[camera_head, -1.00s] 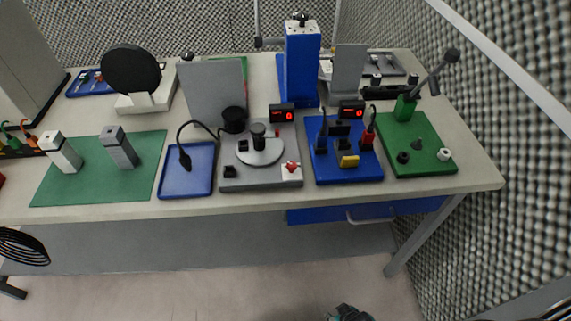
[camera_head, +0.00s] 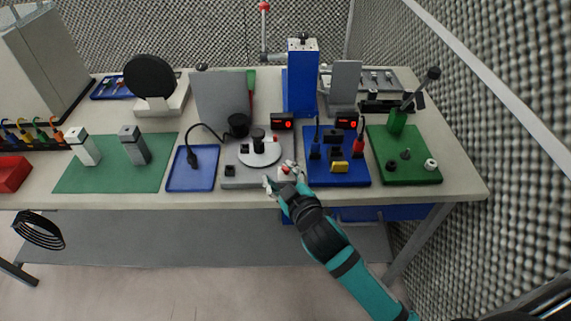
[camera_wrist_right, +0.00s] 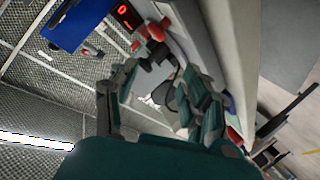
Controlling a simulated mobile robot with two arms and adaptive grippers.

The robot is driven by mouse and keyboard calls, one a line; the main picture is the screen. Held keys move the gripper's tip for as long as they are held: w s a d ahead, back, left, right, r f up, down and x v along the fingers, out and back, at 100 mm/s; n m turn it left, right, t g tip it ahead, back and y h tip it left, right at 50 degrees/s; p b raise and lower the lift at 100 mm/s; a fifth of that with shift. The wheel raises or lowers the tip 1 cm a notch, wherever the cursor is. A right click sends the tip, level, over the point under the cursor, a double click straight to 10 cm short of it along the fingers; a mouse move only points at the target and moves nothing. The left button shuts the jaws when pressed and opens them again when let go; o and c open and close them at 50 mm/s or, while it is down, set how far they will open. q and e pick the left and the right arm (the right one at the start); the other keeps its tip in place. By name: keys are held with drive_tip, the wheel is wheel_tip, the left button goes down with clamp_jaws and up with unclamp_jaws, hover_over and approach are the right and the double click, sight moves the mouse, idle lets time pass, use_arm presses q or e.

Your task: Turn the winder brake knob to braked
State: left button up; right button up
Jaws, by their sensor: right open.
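The grey winder base (camera_head: 245,182) stands near the table's front edge, with a round light-grey disc (camera_head: 260,155) and a black post on top. What looks like the brake knob is a small red knob (camera_head: 287,169) at its front right corner, partly covered by my right gripper. My right gripper (camera_head: 281,178) is open and empty just in front of this knob. In the right wrist view, a red knob (camera_wrist_right: 155,32) shows beyond the open fingers (camera_wrist_right: 157,82); I cannot tell whether they touch it. The knob's setting is not readable. My left gripper is out of view.
A blue board (camera_head: 340,181) with plugs and a yellow block stands close on the right, and a green board (camera_head: 408,175) beyond it. A blue tray (camera_head: 190,182) lies left of the winder. Small displays (camera_head: 282,121) stand behind. A mesh-like foam wall (camera_head: 490,130) bounds the right.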

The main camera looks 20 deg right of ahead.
drive_tip(key=w+a+r+n+t+y, duration=0.1)
drive_tip(key=w+a+r+n+y, duration=0.2)
drive_tip(key=a+r+n+y, duration=1.4)
wheel_tip(320, 180, up, 4)
drive_tip(key=s+a+n+g+y, duration=0.1)
drive_tip(key=s+a+n+g, duration=0.1)
drive_tip(key=n+g, duration=0.35)
drive_tip(key=n+g+h, duration=1.1)
drive_tip(key=n+h, duration=0.5)
drive_tip(key=h, duration=0.3)
hover_over(286, 170)
drive_tip(key=w, duration=0.1)
wheel_tip(286, 170, down, 6)
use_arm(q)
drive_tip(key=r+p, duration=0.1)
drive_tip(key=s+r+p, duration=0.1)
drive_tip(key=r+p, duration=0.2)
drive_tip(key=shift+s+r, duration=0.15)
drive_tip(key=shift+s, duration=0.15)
use_arm(e)
drive_tip(key=shift+t, duration=0.25)
drive_tip(key=f, duration=1.7)
drive_tip(key=shift+d+f, duration=0.1)
drive_tip(key=shift+d, duration=0.2)
